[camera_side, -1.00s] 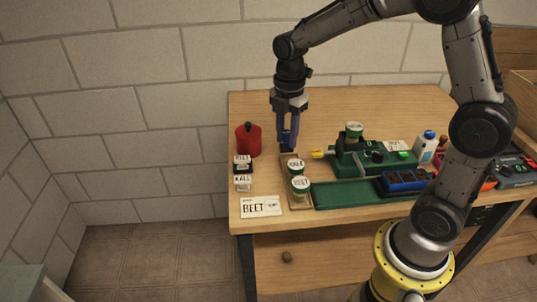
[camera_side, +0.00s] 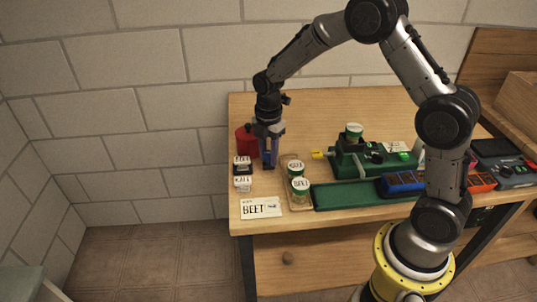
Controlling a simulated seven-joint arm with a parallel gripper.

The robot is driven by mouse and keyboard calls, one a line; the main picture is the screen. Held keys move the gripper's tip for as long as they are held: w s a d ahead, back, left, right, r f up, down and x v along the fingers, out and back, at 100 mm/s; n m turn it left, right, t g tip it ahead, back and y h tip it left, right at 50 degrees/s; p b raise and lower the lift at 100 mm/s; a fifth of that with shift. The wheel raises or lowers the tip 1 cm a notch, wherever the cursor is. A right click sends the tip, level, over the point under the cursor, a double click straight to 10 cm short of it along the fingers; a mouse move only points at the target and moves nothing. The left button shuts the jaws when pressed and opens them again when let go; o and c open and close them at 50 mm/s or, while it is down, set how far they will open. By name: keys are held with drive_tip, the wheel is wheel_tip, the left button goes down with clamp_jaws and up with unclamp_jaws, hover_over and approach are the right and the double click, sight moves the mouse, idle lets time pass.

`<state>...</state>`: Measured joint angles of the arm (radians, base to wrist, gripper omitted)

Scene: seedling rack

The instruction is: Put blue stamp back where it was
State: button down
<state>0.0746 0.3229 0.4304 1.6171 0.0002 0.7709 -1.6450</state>
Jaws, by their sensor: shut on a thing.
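My gripper (camera_side: 268,160) points down over the left part of the table, between the red container and the wooden rack. It is shut on the blue stamp (camera_side: 268,163), a small dark blue piece low between the fingers. The fingers hide much of the stamp, and I cannot tell whether it touches the table. Two labelled stamps or blocks, one dark (camera_side: 242,163) and one white (camera_side: 243,183), sit to the left of my gripper.
Two green-lidded jars (camera_side: 300,186) stand on a wooden rack (camera_side: 293,207) to the right. A BEET card (camera_side: 261,207) lies in front. A green machine (camera_side: 345,163) and green tray (camera_side: 345,196) are further right.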

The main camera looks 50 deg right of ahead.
sight(269, 153)
drive_tip(key=c, duration=0.6)
unclamp_jaws()
drive_tip(key=shift+f, duration=0.1)
wheel_tip(269, 153, up, 12)
drive_tip(key=s+a+r+m+t, duration=0.1)
drive_tip(key=s+r+m+t, duration=0.1)
drive_tip(key=s+r+m, duration=0.4)
drive_tip(key=s+a+r+m+t, duration=0.1)
drive_tip(key=s+a+m+t, duration=0.1)
drive_tip(key=s+m, duration=1)
drive_tip(key=shift+s+t, duration=0.8)
drive_tip(key=shift+s, duration=3.4)
